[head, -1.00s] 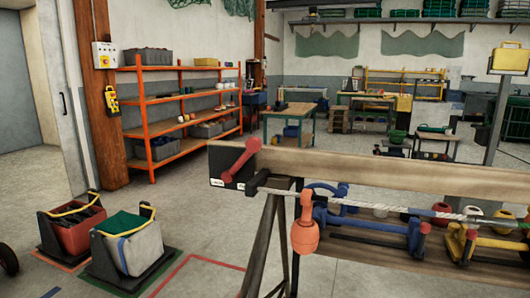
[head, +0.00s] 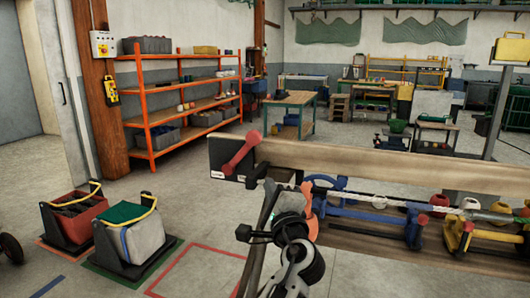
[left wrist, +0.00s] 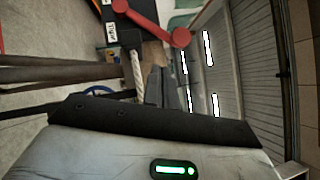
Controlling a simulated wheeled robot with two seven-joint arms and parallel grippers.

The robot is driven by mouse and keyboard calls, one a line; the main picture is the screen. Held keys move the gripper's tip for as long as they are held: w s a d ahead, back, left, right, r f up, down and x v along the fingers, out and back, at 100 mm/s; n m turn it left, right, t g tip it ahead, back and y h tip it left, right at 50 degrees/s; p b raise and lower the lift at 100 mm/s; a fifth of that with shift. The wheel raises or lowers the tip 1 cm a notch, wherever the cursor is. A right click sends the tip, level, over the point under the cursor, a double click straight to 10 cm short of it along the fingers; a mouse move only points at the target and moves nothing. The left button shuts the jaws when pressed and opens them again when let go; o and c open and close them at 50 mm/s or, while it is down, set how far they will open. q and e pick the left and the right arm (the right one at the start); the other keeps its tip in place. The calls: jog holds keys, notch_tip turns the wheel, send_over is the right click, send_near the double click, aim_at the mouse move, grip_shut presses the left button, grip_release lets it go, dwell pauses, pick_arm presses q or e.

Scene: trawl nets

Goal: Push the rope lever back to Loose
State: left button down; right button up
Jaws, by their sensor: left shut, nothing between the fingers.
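The red rope lever (head: 238,156) is pivoted on a dark plate (head: 217,156) at the left end of the wooden beam. It tilts up to the right, its knob uppermost. Small white labels line the plate's lower edge; they are unreadable in the head view. In the left wrist view the lever (left wrist: 150,20) shows beside a label reading "Tight" (left wrist: 111,30). My left gripper (head: 284,179) is shut and empty, below and right of the lever, apart from it. Its fingertips are hard to make out. My right gripper is not in view.
The wooden beam (head: 380,165) runs right, with a white rope (head: 385,196) along its front. Blue (head: 370,217) and yellow (head: 458,238) fittings sit below. Two bins, red (head: 72,215) and grey (head: 135,240), stand on the floor at left. Open floor lies between.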

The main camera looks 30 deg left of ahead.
pick_arm(q)
jog(key=shift+w+d+r+m+t, duration=0.2)
jog(key=shift+w+r+m, duration=0.1)
jog(key=shift+r, duration=0.35)
jog(key=shift+w+d+r+m+t, duration=0.2)
jog(key=shift+r+m, duration=0.1)
jog(key=shift+r, duration=0.3)
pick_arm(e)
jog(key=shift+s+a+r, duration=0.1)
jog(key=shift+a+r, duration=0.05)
pick_arm(q)
jog(key=shift+a, duration=0.15)
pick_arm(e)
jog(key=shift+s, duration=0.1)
pick_arm(q)
jog(key=p+x, duration=0.2)
jog(key=x, duration=0.8)
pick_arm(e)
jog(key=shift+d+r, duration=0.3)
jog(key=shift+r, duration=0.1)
pick_arm(q)
jog(key=shift+r, duration=0.15)
